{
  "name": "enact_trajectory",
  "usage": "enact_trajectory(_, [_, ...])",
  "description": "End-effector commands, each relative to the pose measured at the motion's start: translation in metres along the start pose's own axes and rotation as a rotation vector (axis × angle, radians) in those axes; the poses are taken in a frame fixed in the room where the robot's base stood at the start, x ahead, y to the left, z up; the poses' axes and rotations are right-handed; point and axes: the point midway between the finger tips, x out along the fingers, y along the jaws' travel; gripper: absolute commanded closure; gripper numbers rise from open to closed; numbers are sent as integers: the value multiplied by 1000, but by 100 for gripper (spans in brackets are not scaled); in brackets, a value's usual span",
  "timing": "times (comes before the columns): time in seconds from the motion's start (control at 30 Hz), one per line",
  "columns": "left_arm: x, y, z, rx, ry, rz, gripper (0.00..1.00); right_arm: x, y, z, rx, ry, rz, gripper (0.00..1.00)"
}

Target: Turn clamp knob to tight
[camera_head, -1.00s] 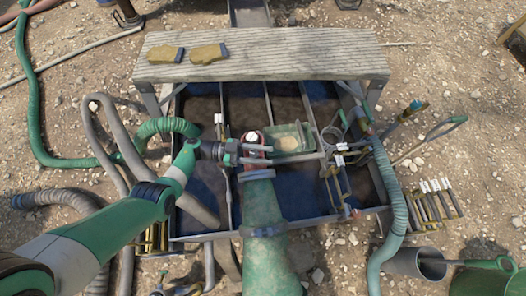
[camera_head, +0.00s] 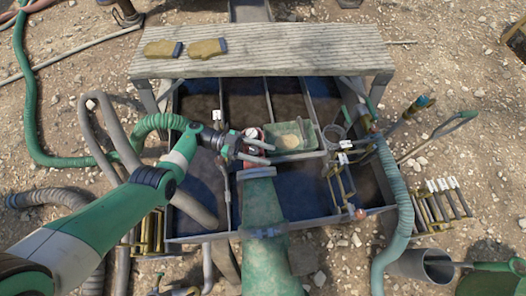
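The clamp knob appears to be the small red part with a pale top (camera_head: 252,133), above the green pipe (camera_head: 262,205) at the tank's middle. My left gripper (camera_head: 269,154) comes in from the left, just below the red part in the picture. Its two grey fingers point right and stand apart, with a gap between them. The fingers and gripper body cover part of the clamp. I cannot tell whether they touch the knob or how tight it is. My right gripper is not in view.
The mud tank (camera_head: 320,228) has dividers and dark liquid. A green tray (camera_head: 306,131) stands right of the fingers. A grey plank walkway (camera_head: 300,52) with two gloves (camera_head: 207,48) lies behind. Hoses (camera_head: 392,190) run at both sides.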

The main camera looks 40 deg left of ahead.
Motion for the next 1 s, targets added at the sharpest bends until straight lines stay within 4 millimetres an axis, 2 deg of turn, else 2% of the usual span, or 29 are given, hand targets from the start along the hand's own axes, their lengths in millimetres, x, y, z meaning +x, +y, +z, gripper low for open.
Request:
enact_trajectory(0.03, [0,0,0,0,0,0,39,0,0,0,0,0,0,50])
enact_trajectory(0.1, [0,0,0,0,1,0,28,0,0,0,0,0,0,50])
enact_trajectory(0.37, [0,0,0,0,1,-1,28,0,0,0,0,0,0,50])
enact_trajectory(0.47, [-6,-1,0,1,1,-3,28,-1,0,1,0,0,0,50])
enact_trajectory(0.57, [-22,-2,0,1,1,-5,28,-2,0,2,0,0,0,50])
enact_trajectory(0.8, [-79,-2,3,2,0,-6,28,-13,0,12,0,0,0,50])
enact_trajectory(1.0, [-111,-1,2,1,0,-2,28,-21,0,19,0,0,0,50])
